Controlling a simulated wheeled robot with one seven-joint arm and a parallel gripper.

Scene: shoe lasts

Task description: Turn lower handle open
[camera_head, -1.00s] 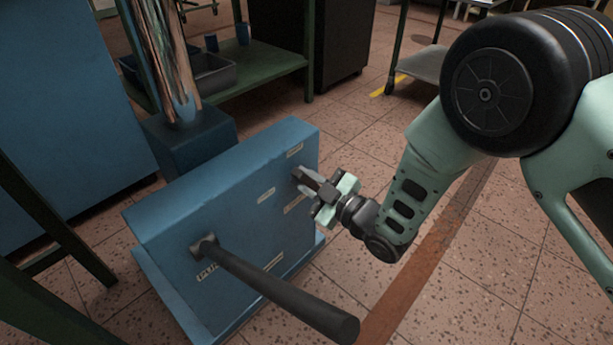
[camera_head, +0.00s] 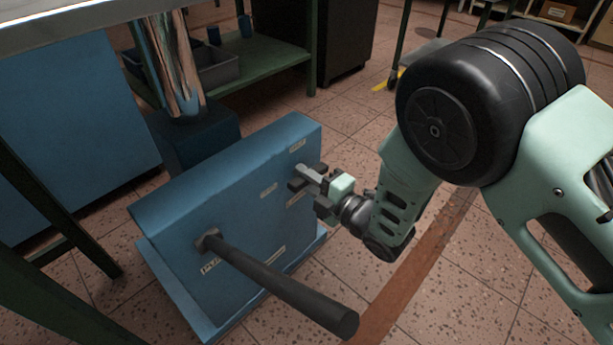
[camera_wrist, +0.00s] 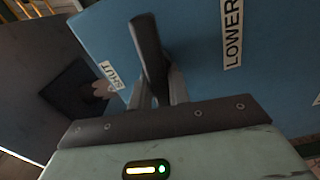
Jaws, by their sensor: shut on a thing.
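The lower handle is a short dark grey bar on the front of a blue box (camera_head: 240,195). In the wrist view the lower handle (camera_wrist: 150,50) stands upright in the picture, between a "SHUT" label (camera_wrist: 111,75) and a "LOWER" label (camera_wrist: 232,33). My gripper (camera_head: 310,180) is at the box's right side. Its fingers are closed on the handle, one on each side of it, as the wrist view (camera_wrist: 160,92) shows. The handle's pivot is hard to make out.
A long dark lever (camera_head: 285,285) sticks out from the box's lower left towards the camera. A green shelf table (camera_head: 262,72) with a grey bin (camera_head: 218,70) stands behind. Tiled floor (camera_head: 480,260) to the right is free.

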